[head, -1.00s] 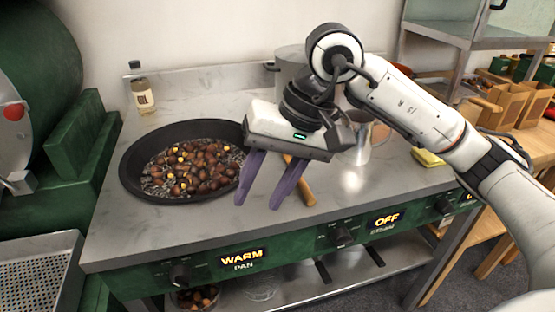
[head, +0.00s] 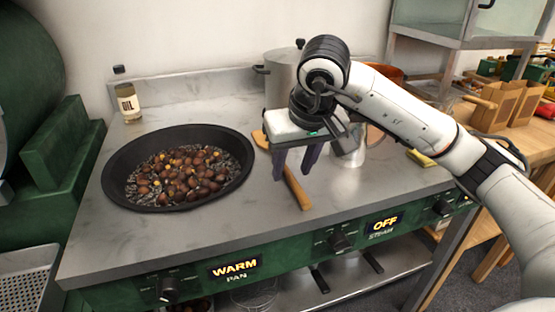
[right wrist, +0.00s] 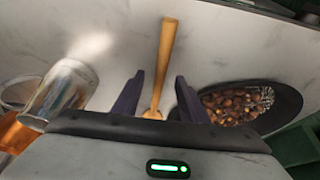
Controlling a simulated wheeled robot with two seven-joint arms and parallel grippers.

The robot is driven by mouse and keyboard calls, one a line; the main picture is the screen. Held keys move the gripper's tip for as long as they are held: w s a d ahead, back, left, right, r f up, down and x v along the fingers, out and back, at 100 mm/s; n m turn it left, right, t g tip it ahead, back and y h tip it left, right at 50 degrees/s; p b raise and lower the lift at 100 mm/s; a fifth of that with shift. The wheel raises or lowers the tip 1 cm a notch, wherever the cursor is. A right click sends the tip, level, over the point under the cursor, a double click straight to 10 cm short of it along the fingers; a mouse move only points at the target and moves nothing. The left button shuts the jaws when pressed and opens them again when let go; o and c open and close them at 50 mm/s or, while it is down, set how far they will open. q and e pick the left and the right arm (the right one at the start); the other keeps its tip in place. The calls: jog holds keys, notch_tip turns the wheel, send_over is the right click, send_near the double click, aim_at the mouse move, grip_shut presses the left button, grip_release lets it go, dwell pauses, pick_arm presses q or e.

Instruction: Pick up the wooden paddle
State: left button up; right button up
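The wooden paddle (head: 297,188) lies on the grey counter, right of the pan, with its handle toward the front edge. Its wider end shows at the back left of my gripper, and the part between is hidden by the fingers. My right gripper (head: 294,172) is open and empty above the paddle, its purple fingers pointing down. In the right wrist view the paddle (right wrist: 165,62) runs lengthwise between the two spread fingertips (right wrist: 157,84). I cannot see that either finger touches it. My left gripper is not in view.
A black pan (head: 108,181) with chestnuts (head: 187,178) stands at left. An oil bottle (head: 128,101) is at the back left. A metal pot (head: 283,77) and a metal jug (head: 350,152) stand behind and right of my gripper. The counter's front is clear.

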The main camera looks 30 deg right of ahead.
jog(key=shift+w+f, duration=0.25)
jog(key=shift+f, duration=0.35)
grip_shut()
